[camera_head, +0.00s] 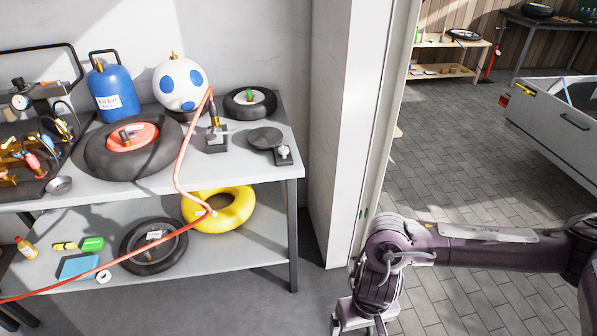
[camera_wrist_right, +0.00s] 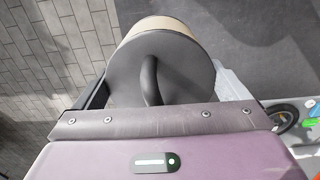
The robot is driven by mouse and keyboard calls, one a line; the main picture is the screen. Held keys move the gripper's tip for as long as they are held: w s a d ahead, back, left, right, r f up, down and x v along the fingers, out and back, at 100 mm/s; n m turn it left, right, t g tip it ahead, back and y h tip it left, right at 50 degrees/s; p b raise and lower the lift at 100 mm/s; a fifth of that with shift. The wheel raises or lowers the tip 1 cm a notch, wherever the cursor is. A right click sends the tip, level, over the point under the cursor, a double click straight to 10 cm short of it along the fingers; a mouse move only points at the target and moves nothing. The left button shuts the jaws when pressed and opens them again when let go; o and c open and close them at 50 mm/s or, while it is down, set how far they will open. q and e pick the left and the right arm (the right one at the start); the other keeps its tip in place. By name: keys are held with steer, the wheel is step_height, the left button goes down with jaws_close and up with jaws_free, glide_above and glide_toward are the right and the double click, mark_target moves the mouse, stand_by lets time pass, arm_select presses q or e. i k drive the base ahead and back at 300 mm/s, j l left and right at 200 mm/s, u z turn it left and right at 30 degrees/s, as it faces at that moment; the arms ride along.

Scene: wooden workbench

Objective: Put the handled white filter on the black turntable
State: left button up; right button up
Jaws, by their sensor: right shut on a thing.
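In the right wrist view, my right gripper (camera_wrist_right: 160,92) is shut on a drum-shaped filter (camera_wrist_right: 185,72). The filter has a grey end face with a dark curved handle (camera_wrist_right: 151,80) and a pale tan side. In the head view my right gripper (camera_head: 361,322) is at the bottom edge, right of the bench, and the filter is cut off below the frame. The black turntable (camera_head: 265,138), a flat dark disc, lies bare near the right end of the bench top. My left gripper is not in view.
The grey bench (camera_head: 228,160) also holds a small tyre (camera_head: 238,104), a spotted white ball, a blue bottle and a large tyre. A red hose (camera_head: 183,150) hangs across the bench front. A white pillar stands right of the bench.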

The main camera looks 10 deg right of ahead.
mark_target(265, 136)
steer(key=i+j+z, duration=0.25)
steer(key=i+j, duration=0.2)
steer(key=j, duration=0.2)
steer(key=i+j+z, duration=0.15)
steer(key=j, duration=0.2)
steer(key=i+j+z, duration=0.1)
steer(key=i+j, duration=0.15)
steer(key=i+j+z, duration=0.15)
steer(key=j, duration=0.35)
